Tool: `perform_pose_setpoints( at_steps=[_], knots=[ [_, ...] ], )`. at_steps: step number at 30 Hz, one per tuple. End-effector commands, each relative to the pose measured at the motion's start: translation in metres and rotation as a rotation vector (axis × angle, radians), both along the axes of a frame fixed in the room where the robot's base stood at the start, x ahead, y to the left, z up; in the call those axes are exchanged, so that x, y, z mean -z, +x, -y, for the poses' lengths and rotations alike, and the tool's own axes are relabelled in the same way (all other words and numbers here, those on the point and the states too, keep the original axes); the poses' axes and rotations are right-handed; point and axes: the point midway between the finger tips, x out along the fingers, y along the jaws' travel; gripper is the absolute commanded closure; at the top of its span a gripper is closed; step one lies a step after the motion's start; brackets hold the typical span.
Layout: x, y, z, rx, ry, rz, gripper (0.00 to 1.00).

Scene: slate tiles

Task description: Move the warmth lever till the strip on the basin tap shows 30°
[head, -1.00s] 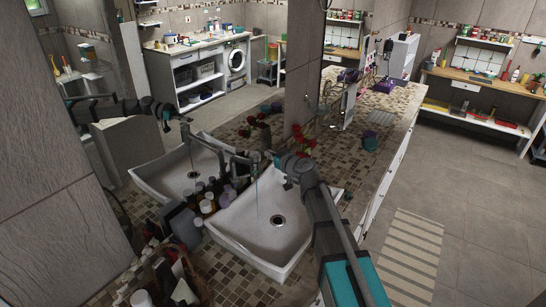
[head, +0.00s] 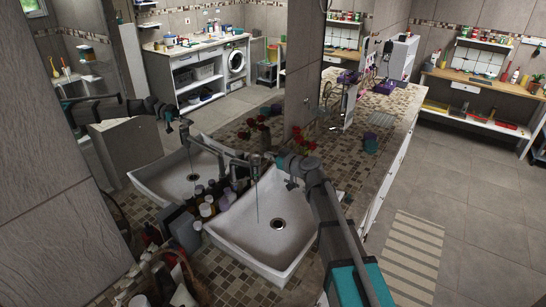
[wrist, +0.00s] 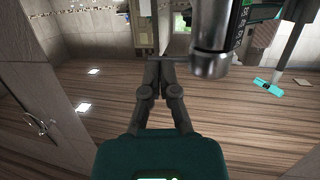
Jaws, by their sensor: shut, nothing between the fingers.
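The basin tap (head: 240,168) stands at the back edge of the white basin (head: 246,262), and a thin bluish line hangs below its spout. In the wrist view the tap's thick metal cylinder (wrist: 210,48) is just right of my fingers. A dark strip with small marks (wrist: 239,28) runs up beside it; I cannot read its value. A thin grey bar, perhaps the warmth lever (wrist: 180,60), crosses at my fingertips. My gripper (wrist: 160,88) is shut and empty at this bar; whether it touches is unclear. In the head view my gripper (head: 272,157) is beside the tap.
Bottles and jars (head: 207,208) crowd the counter left of the basin. A mirror on the left reflects the basin and my arm. The tiled counter (head: 385,118) runs away to the right, with open floor beyond.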

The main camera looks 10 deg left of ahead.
Motion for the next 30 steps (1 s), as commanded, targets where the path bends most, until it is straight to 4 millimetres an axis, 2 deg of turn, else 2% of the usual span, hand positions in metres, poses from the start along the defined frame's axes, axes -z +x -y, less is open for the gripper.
perform_pose_setpoints(
  at_steps=[3,19,25,30],
  knots=[
    [0.0,0.006,-0.006,-0.001,0.0,0.0,1.0],
    [-0.001,0.002,-0.01,-0.01,0.001,-0.001,1.0],
    [-0.004,-0.003,0.002,-0.01,0.0,0.0,1.0],
    [-0.009,-0.008,0.022,-0.008,0.001,-0.001,1.0]
  ],
)
